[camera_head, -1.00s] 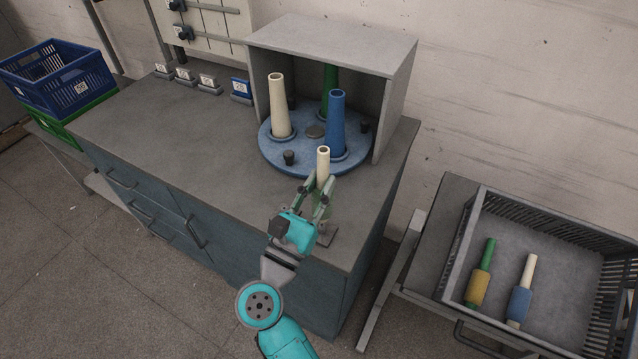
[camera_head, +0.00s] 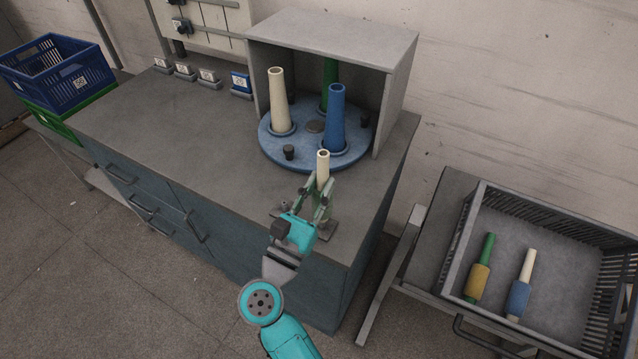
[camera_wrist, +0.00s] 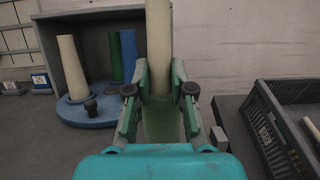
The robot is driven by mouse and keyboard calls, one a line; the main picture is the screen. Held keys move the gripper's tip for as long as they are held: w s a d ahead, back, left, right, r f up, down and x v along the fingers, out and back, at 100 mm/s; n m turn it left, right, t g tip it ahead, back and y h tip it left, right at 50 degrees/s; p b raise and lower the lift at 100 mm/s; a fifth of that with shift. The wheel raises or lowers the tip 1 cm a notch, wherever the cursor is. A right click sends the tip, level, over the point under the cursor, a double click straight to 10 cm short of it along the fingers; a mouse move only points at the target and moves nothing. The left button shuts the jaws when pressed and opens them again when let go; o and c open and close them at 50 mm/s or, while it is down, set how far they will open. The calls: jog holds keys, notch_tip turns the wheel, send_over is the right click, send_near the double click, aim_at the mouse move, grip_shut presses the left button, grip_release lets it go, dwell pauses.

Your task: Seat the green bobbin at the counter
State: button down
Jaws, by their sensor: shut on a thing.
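The green bobbin has a pale tube (camera_head: 323,163) and a green wound part (camera_wrist: 163,117) lower down. My gripper (camera_head: 318,190) is shut on it and holds it upright at the near right end of the grey counter (camera_head: 190,140). In the wrist view the bobbin stands between my two fingers (camera_wrist: 160,100), with its tube rising out of the top of the picture. A small grey plate (camera_head: 327,232) shows on the counter just below the bobbin. The bobbin's bottom end is hidden by my gripper, so I cannot tell whether it touches the plate.
A blue turntable (camera_head: 272,151) with cream, blue and green cones stands under a grey hood (camera_head: 335,40) behind the bobbin. A grey crate (camera_head: 452,262) at the right holds two bobbins. Blue and green crates (camera_head: 70,75) stand at the far left. The counter's middle is clear.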

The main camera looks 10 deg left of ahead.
aim_at(317, 203)
jog(key=shift+f, duration=1.8)
dwell(0.4)
jog(key=c, duration=0.9)
grip_release()
jog(key=shift+c, duration=0.2)
jog(key=v, duration=1.2)
